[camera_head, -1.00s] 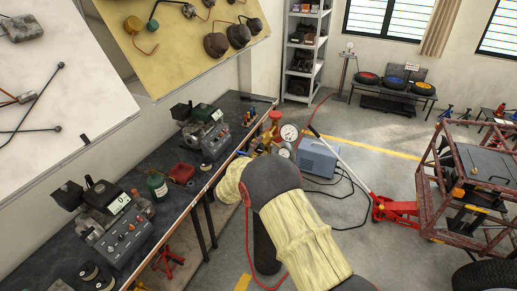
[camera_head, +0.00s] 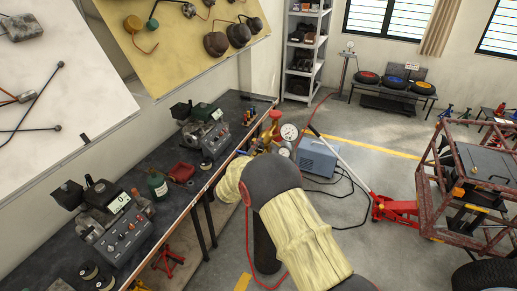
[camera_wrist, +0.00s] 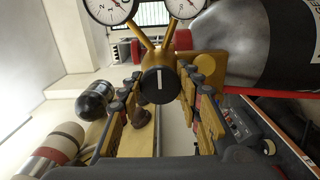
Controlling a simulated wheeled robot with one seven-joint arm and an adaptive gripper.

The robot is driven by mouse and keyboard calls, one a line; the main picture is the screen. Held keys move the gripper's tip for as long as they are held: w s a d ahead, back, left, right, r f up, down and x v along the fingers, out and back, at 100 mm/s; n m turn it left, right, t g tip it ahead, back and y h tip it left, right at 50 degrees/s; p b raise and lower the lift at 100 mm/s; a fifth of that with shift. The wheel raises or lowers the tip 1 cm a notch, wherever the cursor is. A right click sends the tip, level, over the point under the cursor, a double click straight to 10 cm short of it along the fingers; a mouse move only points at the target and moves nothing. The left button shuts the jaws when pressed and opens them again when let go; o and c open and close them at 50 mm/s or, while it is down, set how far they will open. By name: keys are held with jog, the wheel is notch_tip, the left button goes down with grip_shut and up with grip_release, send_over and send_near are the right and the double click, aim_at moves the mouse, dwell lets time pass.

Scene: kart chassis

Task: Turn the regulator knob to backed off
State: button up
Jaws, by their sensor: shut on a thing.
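The regulator knob (camera_wrist: 158,86) is a round black knob with a white line pointing nearly straight up in the wrist view. It sits on the front of a brass regulator body (camera_wrist: 205,68) with two round white gauges above, the left gauge (camera_wrist: 110,6) and the right gauge (camera_wrist: 184,4), both cut off by the frame. My gripper (camera_wrist: 160,82) is shut on the knob, one finger on each side. In the head view the gauge (camera_head: 289,132) shows beyond my arm, which hides the knob and my fingers.
A workbench (camera_head: 165,212) with equipment runs along the left. A blue box-shaped machine (camera_head: 318,158) stands on the floor behind the gauges, with a red floor jack (camera_head: 395,208) to its right. A large dark cylinder (camera_wrist: 265,45) lies close right of the regulator.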

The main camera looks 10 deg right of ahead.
jog(key=shift+f, duration=0.15)
jog(key=n+b, duration=0.2)
jog(key=b, duration=0.1)
jog(key=shift+f+n, duration=0.15)
jog(key=shift+n, duration=0.25)
jog(key=n+b, duration=0.4)
jog(key=n, duration=0.1)
jog(key=n+b, duration=0.1)
jog(key=n, duration=0.3)
jog(key=shift+n, duration=0.4)
jog(key=n, duration=0.4)
jog(key=shift+n, duration=0.3)
jog(key=o, duration=1.1)
jog(key=shift+r, duration=0.2)
jog(key=shift+o, duration=0.2)
